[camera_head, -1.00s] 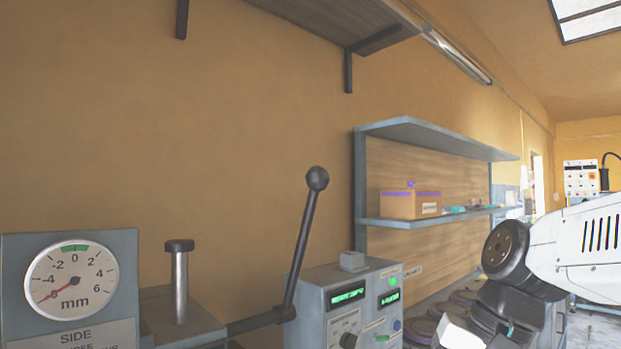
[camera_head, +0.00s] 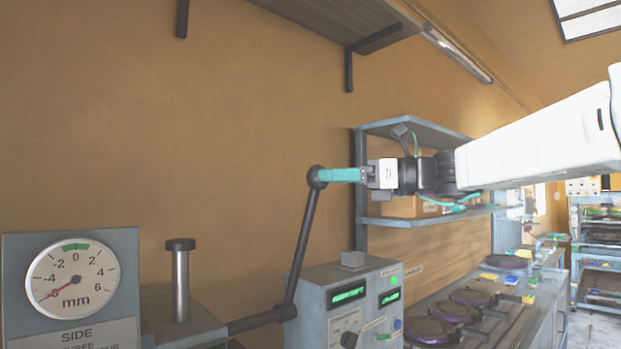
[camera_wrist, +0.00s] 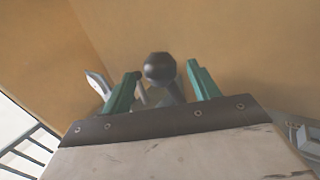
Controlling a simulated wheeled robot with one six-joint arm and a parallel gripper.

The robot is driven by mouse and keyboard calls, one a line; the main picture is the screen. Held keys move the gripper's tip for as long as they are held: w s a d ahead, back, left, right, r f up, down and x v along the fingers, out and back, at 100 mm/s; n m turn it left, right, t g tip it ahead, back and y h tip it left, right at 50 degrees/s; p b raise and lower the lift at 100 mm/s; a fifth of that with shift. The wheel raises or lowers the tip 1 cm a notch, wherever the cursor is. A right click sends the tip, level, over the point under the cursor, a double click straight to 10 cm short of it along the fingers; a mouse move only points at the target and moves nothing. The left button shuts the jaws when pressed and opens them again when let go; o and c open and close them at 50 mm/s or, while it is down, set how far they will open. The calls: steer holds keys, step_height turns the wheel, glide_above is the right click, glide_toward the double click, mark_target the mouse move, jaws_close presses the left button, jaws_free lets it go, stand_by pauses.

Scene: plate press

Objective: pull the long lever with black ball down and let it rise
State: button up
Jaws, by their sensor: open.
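The long lever (camera_head: 303,243) stands raised, leaning slightly right, with a black ball (camera_head: 316,178) at its top. My gripper (camera_head: 328,175) has teal fingers and reaches in from the right at the height of the ball. In the wrist view my gripper (camera_wrist: 160,80) is open, and the black ball (camera_wrist: 159,67) lies between the fingertips or just beyond them. I cannot tell whether either finger touches it. The lever's shaft is mostly hidden below the ball in the wrist view.
A dial gauge (camera_head: 71,281) marked mm stands at the left. A post with a dark cap (camera_head: 180,280) stands beside it. A control box (camera_head: 345,300) with green displays sits right of the lever base. A wall shelf (camera_head: 440,219) is behind my arm.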

mark_target(311, 178)
steer(key=x, duration=0.5)
steer(key=shift+w+a, duration=0.1)
jaws_close()
steer(key=shift+f, duration=0.1)
